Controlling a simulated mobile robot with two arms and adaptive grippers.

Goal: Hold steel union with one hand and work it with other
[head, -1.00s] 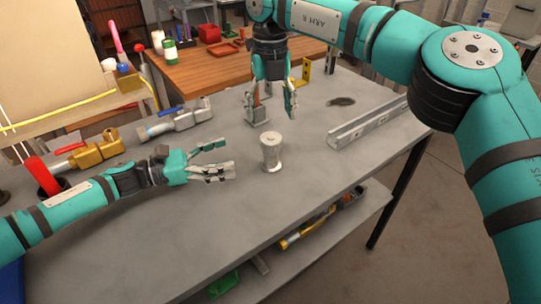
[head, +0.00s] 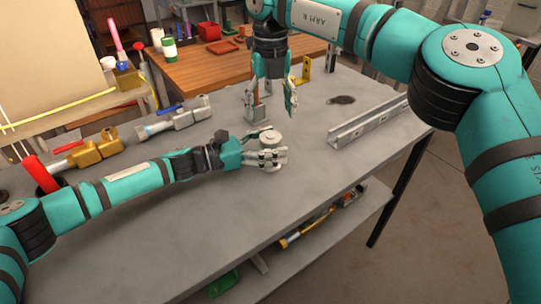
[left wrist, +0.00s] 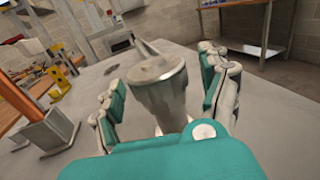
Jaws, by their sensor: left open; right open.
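The steel union (head: 270,138) is a short silver cylinder standing upright on the grey table. In the head view my left gripper (head: 272,157) covers most of its middle, with the top and base showing. In the left wrist view the union (left wrist: 158,85) stands between the two open fingers of my left gripper (left wrist: 165,100); I cannot tell whether a finger touches it. My right gripper (head: 272,102) is open and empty, pointing down over the table behind the union.
A grey metal channel (head: 365,126) lies to the right on the table. A brass valve (head: 92,150) and a grey valve (head: 175,120) lie at the left. A yellow bracket (head: 303,70) stands behind my right gripper. The table front is clear.

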